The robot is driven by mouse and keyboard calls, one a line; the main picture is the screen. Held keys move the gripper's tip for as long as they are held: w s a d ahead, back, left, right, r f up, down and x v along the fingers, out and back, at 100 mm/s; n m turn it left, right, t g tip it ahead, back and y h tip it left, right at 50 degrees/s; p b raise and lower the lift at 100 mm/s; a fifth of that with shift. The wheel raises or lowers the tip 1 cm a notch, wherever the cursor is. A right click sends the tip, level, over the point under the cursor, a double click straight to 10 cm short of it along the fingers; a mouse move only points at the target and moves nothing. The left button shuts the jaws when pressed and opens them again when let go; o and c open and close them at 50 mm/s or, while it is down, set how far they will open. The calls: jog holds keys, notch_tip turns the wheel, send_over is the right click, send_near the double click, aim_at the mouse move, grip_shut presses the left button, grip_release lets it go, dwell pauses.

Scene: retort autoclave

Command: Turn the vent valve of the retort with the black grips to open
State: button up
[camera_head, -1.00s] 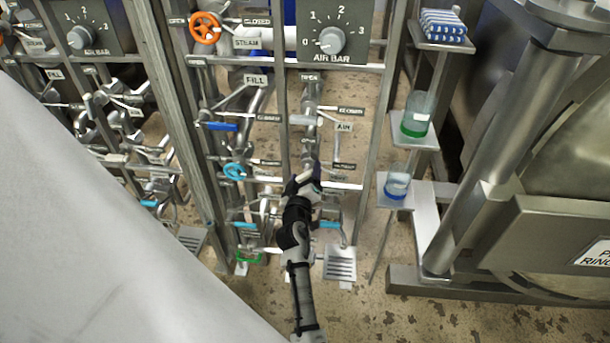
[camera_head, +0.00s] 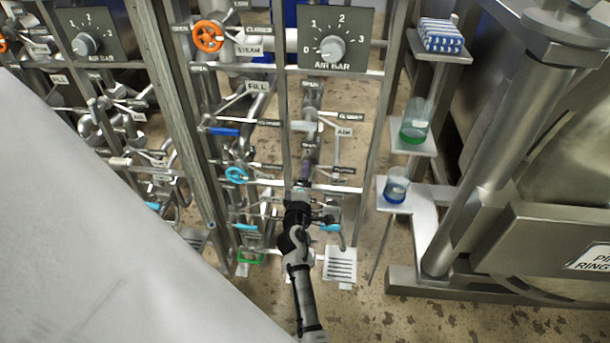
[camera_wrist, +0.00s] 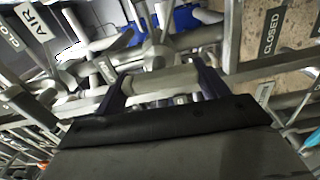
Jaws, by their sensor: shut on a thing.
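My gripper (camera_head: 303,176) is at a pipe stand in the middle of the head view, low on the pipework below the AIR label (camera_head: 344,132). In the wrist view, its two dark purple fingers sit at either end of a grey bar-shaped valve handle (camera_wrist: 160,80), and the gripper is shut on it. The gripper and forearm hide most of this valve in the head view. I cannot read a VENT label, and black grips are not clear to see. A CLOSED label (camera_wrist: 271,32) shows at the right of the wrist view.
An orange STEAM wheel (camera_head: 208,36), a blue FILL lever (camera_head: 224,132) and a light blue wheel (camera_head: 236,174) are to the left. Shelves with beakers (camera_head: 416,122) stand close on the right.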

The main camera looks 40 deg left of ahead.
jog(key=shift+n, duration=0.4)
jog(key=o, duration=1)
jog(key=shift+s, duration=0.1)
jog(key=shift+b+v, duration=1.05)
jog(key=shift+v, duration=5.8)
